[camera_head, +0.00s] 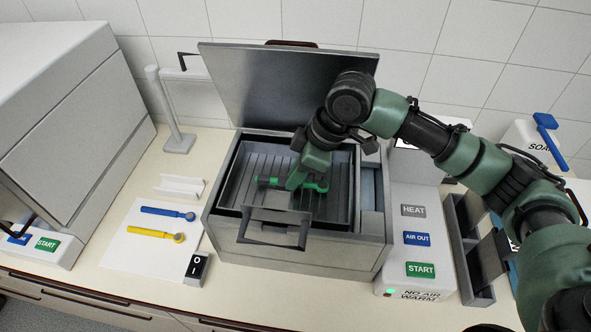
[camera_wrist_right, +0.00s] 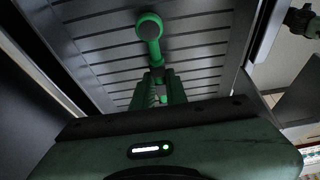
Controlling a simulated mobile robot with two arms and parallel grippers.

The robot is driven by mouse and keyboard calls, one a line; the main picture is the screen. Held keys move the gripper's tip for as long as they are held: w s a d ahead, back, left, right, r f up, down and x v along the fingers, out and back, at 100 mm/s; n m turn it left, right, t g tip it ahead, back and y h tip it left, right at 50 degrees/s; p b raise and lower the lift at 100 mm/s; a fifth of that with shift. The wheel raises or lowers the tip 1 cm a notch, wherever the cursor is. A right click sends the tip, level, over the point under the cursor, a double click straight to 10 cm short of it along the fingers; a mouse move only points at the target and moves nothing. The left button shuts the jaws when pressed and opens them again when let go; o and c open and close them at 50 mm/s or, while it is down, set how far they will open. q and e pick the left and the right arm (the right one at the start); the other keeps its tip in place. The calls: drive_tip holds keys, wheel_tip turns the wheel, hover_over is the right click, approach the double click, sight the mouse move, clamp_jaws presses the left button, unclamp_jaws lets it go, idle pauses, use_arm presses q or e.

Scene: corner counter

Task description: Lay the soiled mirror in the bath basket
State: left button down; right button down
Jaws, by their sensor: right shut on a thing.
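The green dental mirror (camera_head: 318,186) is in my right gripper (camera_head: 297,184), inside the open bath above or at the basket floor. It lies roughly level across the picture, and I cannot tell whether it touches the floor. In the right wrist view its round green head (camera_wrist_right: 149,27) shows beyond the fingers (camera_wrist_right: 160,92), over dark slats. The bath basket (camera_head: 256,160) is a dark, slatted tray set in the grey bath (camera_head: 345,249). My right gripper is shut on the mirror's handle. My left gripper is not in view.
The bath lid (camera_head: 285,75) stands open behind. A bracket-like handle (camera_head: 273,232) is at the bath's front. A blue mirror (camera_head: 167,212) and a yellow mirror (camera_head: 155,233) lie on a white mat (camera_head: 130,257) at left. A control panel (camera_head: 418,240) stands at right.

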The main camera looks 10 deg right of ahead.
drive_tip(key=shift+f, duration=0.45)
idle(0.5)
drive_tip(key=c, duration=1.3)
unclamp_jaws()
drive_tip(key=shift+c, duration=0.2)
wheel_tip(320, 180, up, 9)
drive_tip(key=p, duration=1)
drive_tip(key=shift+f, duration=0.15)
drive_tip(key=shift+s+f, duration=0.1)
